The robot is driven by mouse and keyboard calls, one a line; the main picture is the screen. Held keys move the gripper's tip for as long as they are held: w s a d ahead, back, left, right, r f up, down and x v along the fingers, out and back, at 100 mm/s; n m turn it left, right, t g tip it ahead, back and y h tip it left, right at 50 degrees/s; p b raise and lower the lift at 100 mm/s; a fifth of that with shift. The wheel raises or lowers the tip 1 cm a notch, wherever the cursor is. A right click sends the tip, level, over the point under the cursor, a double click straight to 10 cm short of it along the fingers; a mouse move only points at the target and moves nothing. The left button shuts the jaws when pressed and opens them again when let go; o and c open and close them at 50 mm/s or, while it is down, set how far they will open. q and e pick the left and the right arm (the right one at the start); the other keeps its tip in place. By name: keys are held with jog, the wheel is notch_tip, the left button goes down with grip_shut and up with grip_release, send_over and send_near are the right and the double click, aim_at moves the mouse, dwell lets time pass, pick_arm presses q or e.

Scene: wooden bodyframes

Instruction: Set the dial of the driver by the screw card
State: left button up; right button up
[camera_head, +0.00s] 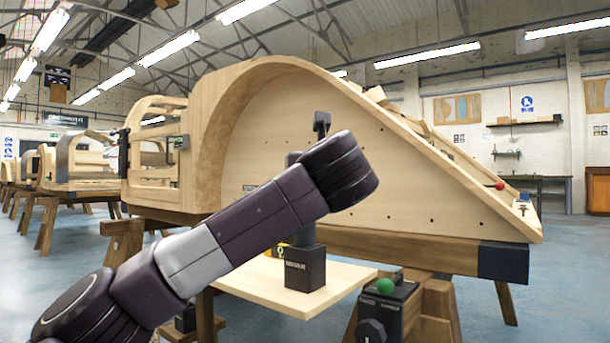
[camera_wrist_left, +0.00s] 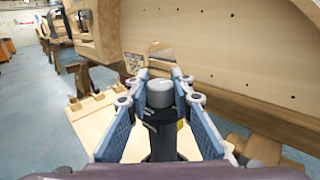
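The black driver stands upright in a black block-shaped base (camera_head: 304,268) on a pale wooden board (camera_head: 300,306). My left arm hides much of it in the head view. In the left wrist view a grey round cap, seemingly its dial (camera_wrist_left: 160,94), tops the dark driver body (camera_wrist_left: 162,138). My left gripper (camera_wrist_left: 160,77) is open, its blue-padded fingers on either side of the cap; contact cannot be made out. A small printed card (camera_wrist_left: 133,63) lies against the wooden panel beyond; whether it is the screw card cannot be told. My right gripper is out of view.
The large wooden bodyframe (camera_head: 370,190) on trestles rises close behind the board. A dark box with a green ball-shaped button (camera_head: 385,286) stands right of the board. Several small blocks sit at the board's far left edge in the wrist view.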

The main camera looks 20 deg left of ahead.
pick_arm(q)
jog(key=o, duration=0.5)
jog(key=shift+s+d, duration=0.1)
jog(key=v, duration=1.1)
jog(key=shift+s, duration=0.3)
jog(key=shift+d, duration=0.15)
